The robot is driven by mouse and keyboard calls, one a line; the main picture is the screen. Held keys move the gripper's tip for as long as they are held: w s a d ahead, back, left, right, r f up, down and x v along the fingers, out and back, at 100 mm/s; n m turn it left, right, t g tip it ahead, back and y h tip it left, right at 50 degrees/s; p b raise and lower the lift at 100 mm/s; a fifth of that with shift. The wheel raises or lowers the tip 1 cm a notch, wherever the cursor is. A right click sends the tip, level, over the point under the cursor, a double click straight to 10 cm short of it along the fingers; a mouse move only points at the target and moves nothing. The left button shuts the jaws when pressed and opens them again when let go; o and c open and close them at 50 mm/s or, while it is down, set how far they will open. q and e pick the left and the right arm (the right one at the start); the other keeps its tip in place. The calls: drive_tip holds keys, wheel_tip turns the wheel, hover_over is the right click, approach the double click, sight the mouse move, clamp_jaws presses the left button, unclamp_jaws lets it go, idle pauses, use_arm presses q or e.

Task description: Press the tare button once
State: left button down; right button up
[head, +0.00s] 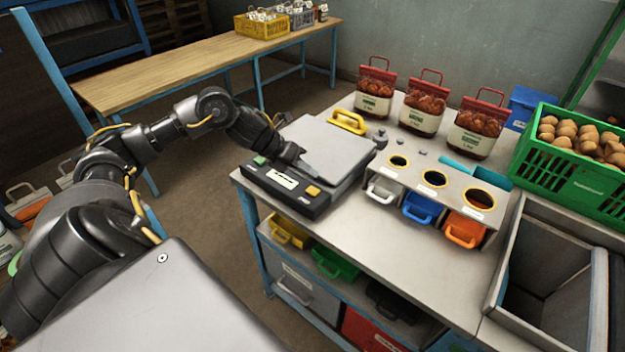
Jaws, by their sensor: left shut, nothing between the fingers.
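A scale with a grey weighing plate (328,146) stands on the left end of the metal bench. Its black front panel (290,195) carries a green button (260,161), a white display (283,179) and an orange-yellow button (313,191). Labels telling which button is tare are too small to read. My left gripper (314,172) is shut and empty. It reaches in from the left over the panel's back edge, with its tips just behind the orange-yellow button. I cannot tell whether it touches the scale. My right gripper is out of view.
A yellow handle (347,122) lies behind the scale. Three red-topped sacks (423,112) stand at the back. A holder with three round holes (434,180) is right of the scale. A green crate of brown round produce (575,170) and an open metal bin (545,280) are further right.

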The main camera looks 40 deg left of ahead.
sight(308, 190)
use_arm(q)
wheel_tip(308, 190, down, 3)
drive_tip(key=shift+f+b, duration=0.15)
drive_tip(key=shift+b, duration=0.95)
idle(0.6)
idle(0.5)
drive_tip(key=shift+f+b, duration=0.45)
drive_tip(key=shift+b, duration=0.05)
drive_tip(key=shift+f+b, duration=0.5)
idle(0.5)
drive_tip(key=shift+r+p, duration=0.6)
drive_tip(key=shift+r, duration=0.35)
